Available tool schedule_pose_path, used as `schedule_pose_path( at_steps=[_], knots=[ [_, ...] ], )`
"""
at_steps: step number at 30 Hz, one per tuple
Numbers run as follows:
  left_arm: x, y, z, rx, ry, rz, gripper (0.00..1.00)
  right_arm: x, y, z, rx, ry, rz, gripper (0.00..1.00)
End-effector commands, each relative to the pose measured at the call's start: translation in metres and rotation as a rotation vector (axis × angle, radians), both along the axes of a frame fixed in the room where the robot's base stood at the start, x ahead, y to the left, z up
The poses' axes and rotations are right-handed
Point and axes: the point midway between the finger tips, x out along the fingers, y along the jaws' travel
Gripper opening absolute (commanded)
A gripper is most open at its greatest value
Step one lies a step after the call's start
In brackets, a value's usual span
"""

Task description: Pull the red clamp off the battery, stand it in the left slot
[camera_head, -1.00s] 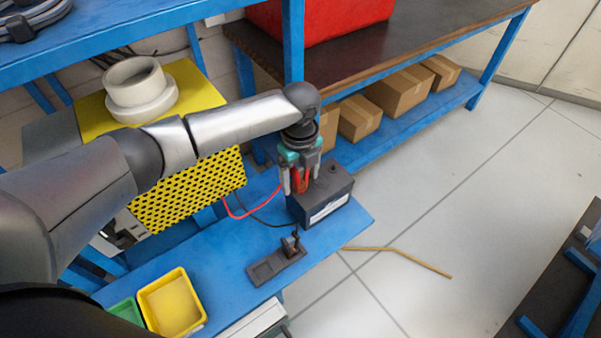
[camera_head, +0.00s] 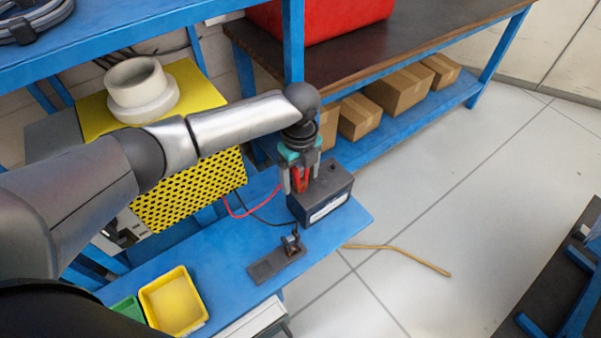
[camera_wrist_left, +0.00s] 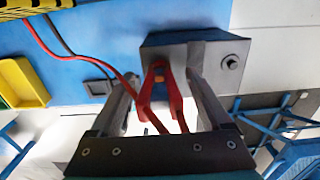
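The red clamp (camera_head: 300,177) is upright at the near left end of the dark battery (camera_head: 327,194), with a red cable leading from it. My left gripper (camera_head: 301,187) points down over it, its fingers on either side of the clamp. In the left wrist view, the red clamp (camera_wrist_left: 159,93) lies between the spread fingers of the left gripper (camera_wrist_left: 162,78), with gaps visible beside it. The dark holder (camera_head: 264,271) lies on the blue bench in front of the battery. A black clamp (camera_head: 291,243) stands in its right part; its left part looks empty. My right gripper is out of view.
A yellow bin (camera_head: 174,301) and a green bin (camera_head: 128,310) stand at the bench's near left. A yellow perforated box (camera_head: 190,191) is behind, left of the battery. A blue post (camera_head: 293,45) rises close behind my gripper. Bare blue bench (camera_head: 215,255) lies left of the holder.

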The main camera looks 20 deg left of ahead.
Motion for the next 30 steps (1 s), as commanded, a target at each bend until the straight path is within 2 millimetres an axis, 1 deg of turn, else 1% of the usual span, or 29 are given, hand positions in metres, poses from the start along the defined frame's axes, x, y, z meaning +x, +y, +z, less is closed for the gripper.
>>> schedule_pose_path(
  at_steps=[1, 2, 21, 30],
  knots=[
    [-0.0002, -0.0002, -0.0002, 0.0, 0.0, 0.0, 0.76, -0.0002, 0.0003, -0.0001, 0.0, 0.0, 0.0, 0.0],
    [-0.0002, -0.0002, -0.0002, 0.0, 0.0, 0.0, 0.72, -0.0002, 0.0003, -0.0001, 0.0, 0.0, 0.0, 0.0],
    [-0.0003, -0.0002, -0.0001, 0.0, 0.0, 0.0, 0.0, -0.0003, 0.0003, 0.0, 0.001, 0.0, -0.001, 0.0],
    [-0.0002, -0.0002, 0.0, 0.0, 0.0, 0.0, 0.0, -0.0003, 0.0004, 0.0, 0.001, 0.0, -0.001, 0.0]
  ],
)
